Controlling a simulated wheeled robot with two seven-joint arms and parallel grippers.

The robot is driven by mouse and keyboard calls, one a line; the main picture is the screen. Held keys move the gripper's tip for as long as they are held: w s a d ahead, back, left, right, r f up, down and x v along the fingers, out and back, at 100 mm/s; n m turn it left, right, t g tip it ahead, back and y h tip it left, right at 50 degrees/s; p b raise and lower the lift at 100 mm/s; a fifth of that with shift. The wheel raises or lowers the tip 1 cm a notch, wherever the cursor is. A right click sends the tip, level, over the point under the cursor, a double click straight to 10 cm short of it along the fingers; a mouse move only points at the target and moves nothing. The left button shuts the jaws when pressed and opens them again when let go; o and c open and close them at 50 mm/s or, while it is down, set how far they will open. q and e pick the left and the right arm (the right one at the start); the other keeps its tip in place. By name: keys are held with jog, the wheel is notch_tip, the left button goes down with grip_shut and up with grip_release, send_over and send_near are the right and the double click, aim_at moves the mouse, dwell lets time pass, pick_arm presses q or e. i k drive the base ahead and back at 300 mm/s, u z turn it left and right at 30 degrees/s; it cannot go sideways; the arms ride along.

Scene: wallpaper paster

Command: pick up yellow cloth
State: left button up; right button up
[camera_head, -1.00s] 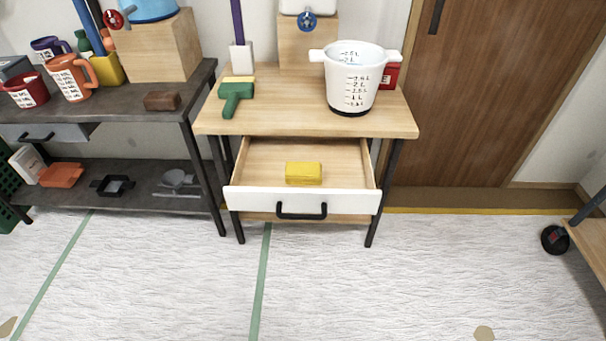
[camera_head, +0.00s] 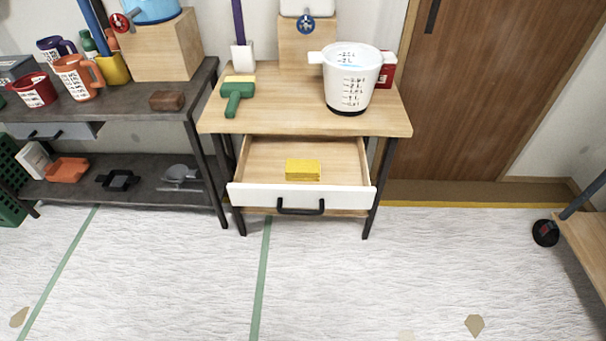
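The yellow cloth (camera_head: 302,170) is a small folded block. It lies inside the open drawer (camera_head: 250,193) of the light wooden table (camera_head: 290,118), near the middle of the drawer, behind its white front panel. The drawer is pulled out toward me and has a black handle. Neither of my grippers shows in the head view.
A dark shelf (camera_head: 135,112) with cups and tools is at left. A wheeled wooden stand (camera_head: 585,225) is at right.

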aim_at(297, 169)
jog(key=k, duration=0.4)
jog(key=z, duration=1.35)
jog(key=i, duration=1.15)
jog(key=u, duration=0.95)
